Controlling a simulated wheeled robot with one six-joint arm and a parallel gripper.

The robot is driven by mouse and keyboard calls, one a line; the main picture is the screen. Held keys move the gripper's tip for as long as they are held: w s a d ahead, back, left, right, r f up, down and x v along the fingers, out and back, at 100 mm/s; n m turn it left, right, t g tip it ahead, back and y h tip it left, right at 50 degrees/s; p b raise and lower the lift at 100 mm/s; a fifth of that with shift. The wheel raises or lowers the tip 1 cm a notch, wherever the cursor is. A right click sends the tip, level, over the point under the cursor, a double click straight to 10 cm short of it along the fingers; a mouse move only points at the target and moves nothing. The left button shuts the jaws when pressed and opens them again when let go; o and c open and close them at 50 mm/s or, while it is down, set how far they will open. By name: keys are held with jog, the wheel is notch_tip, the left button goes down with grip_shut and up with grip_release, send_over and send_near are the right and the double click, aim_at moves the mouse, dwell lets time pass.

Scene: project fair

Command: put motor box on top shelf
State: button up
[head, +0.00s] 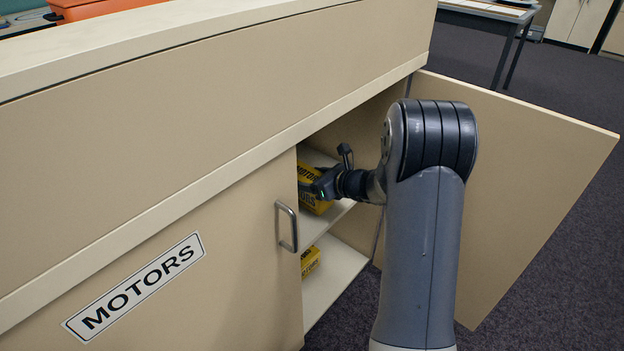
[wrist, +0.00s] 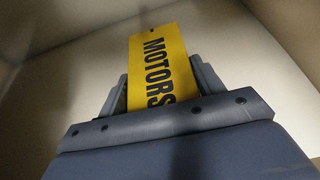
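A yellow motor box (head: 318,207) with black "MOTORS" lettering is at the upper shelf (head: 335,222) inside the open cabinet. My gripper (head: 318,186) reaches in through the doorway and is at this box. In the wrist view, the motor box (wrist: 160,62) lies between the two fingers of my gripper (wrist: 163,90), which flank it closely on both sides and appear shut on it. My gripper hides part of the box in the head view. Whether the box rests on the shelf or is slightly above it is hard to tell.
Another yellow box (head: 310,261) sits on the lower shelf (head: 333,275). The cabinet's right door (head: 530,160) stands open beside my arm. The left door (head: 200,270), labelled "MOTORS", is closed and has a metal handle (head: 287,227). A table (head: 490,12) stands behind.

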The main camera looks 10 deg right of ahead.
jog(key=o, duration=0.4)
jog(key=shift+r, duration=0.1)
jog(key=shift+r+p, duration=0.2)
jog(key=shift+p, duration=0.1)
jog(key=shift+p+v, duration=1.5)
jog(key=shift+v, duration=4.45)
jog(key=shift+f, duration=0.15)
